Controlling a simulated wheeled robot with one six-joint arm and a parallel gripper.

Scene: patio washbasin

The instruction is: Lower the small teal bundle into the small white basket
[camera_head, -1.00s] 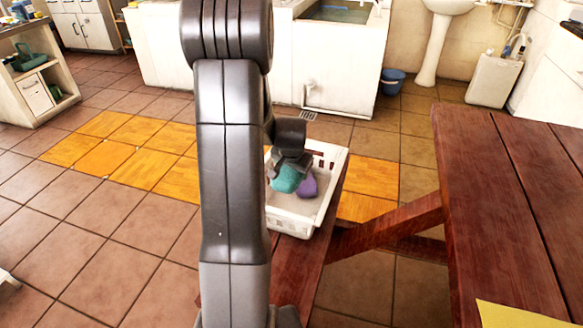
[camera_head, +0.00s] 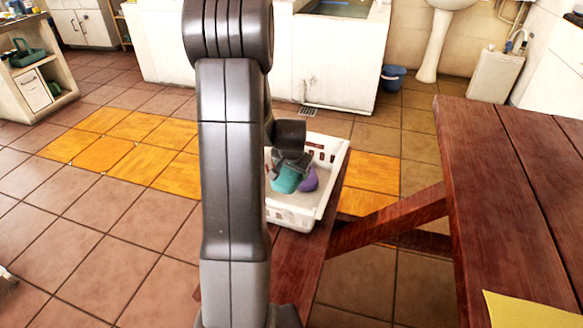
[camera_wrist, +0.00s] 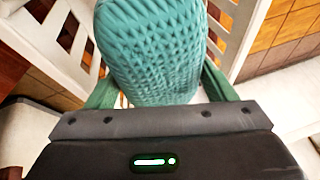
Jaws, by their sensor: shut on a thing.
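The teal bundle (camera_head: 286,179) is in my gripper (camera_head: 291,166), inside the outline of the white basket (camera_head: 300,220) in the head view. In the wrist view the bundle (camera_wrist: 155,50) has a knobbly surface and sits between the green fingers of my gripper (camera_wrist: 158,92). White slatted basket walls (camera_wrist: 62,45) show on both sides of it. A purple bundle (camera_head: 308,180) lies in the basket just right of the teal one. I cannot tell whether the teal bundle touches the basket floor. My arm hides the basket's left side.
The basket stands on a red-brown wooden bench (camera_head: 318,262). A larger wooden table (camera_head: 510,200) with a yellow cloth (camera_head: 525,308) is at the right. A blue bucket (camera_head: 394,79) and a white tub (camera_head: 340,60) are farther back. Open tiled floor lies to the left.

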